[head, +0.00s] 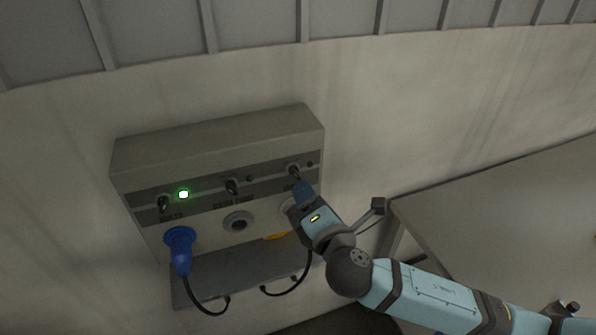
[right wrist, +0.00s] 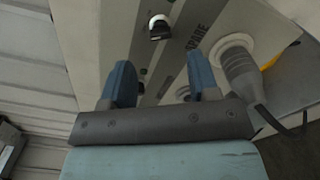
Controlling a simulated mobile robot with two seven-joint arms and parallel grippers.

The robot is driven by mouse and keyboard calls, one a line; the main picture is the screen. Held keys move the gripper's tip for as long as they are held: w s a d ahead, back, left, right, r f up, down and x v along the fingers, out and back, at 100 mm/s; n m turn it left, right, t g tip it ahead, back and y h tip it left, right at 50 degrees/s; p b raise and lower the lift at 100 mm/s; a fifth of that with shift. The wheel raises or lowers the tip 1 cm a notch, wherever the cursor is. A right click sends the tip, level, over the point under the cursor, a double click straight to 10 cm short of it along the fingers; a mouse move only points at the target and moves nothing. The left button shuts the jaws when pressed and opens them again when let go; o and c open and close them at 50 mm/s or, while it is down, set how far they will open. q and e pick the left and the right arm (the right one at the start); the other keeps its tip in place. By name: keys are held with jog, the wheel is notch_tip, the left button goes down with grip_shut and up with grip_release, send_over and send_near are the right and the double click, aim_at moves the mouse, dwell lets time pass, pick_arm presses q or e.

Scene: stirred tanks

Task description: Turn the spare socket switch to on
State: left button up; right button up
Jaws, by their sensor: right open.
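A grey switch box (head: 215,160) on the wall has three black switches in a row. The right switch (head: 293,170) is just beyond my right gripper (head: 303,190). In the right wrist view, a switch (right wrist: 158,28) sits beside the label SPARE (right wrist: 198,38). Its lamp (head: 309,164) is dark in the head view. My right gripper (right wrist: 161,82) is open, its blue fingers apart with nothing between them, short of the switch. My left gripper is not in view.
A blue plug (head: 180,248) is in the left socket, and the left lamp (head: 183,194) glows green. The middle socket (head: 238,222) is empty. A grey plug (right wrist: 240,68) shows beside the right finger. A table (head: 500,215) stands at right.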

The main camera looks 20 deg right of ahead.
aim_at(298, 177)
jog(key=w+p, duration=0.1)
jog(key=w, duration=0.6)
jog(key=shift+a, duration=0.1)
jog(key=c, duration=0.9)
